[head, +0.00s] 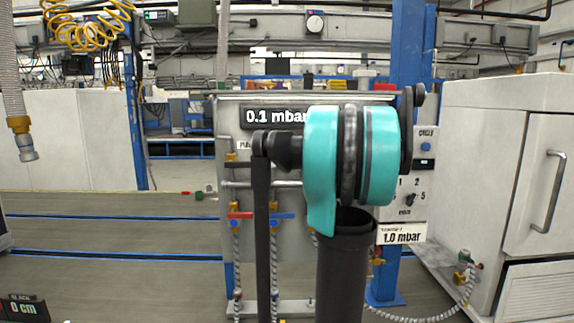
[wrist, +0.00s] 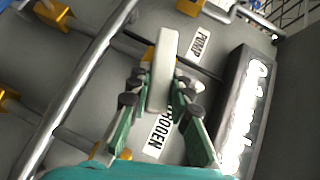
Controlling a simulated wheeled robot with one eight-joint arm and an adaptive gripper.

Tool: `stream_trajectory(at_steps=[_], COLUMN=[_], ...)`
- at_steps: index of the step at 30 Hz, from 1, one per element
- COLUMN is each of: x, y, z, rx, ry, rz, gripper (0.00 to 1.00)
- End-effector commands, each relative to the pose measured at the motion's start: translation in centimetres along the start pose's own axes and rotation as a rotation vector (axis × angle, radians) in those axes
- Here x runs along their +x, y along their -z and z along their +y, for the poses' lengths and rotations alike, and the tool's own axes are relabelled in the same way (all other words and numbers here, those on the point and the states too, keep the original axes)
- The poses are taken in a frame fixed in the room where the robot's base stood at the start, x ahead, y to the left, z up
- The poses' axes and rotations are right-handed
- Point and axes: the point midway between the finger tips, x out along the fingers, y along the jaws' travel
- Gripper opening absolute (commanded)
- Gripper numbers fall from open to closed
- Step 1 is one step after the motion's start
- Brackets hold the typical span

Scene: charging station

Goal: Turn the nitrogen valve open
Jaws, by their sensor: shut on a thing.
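In the wrist view, my gripper (wrist: 160,88) is shut on a pale, flat handle (wrist: 164,60), with one dark and green finger on each side. The handle lies beside a label (wrist: 157,138) that is partly covered and ends in "OGEN"; I take it for the nitrogen valve's handle. The valve body beneath is mostly hidden. In the head view, my teal and black arm hides the gripper and this handle, in front of the grey panel (head: 227,180).
A "PUMP" label (wrist: 202,43) and a metal pipe (wrist: 75,88) lie near my gripper. The head view shows a red-handled valve (head: 240,215), a blue-handled valve (head: 283,215) and a "0.1 mbar" display (head: 272,116).

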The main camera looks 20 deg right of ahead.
Motion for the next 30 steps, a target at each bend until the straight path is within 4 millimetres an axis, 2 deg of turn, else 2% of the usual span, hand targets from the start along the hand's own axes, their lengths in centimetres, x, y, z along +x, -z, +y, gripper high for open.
stream_trajectory(at_steps=[16,30], x=[0.6,1.8], y=[-0.7,-1.9], z=[-2.9,-4.7], rx=[-0.371,-0.681], ry=[-0.367,-0.675], rz=[-0.003,-0.003], gripper=[0.0,0.0])
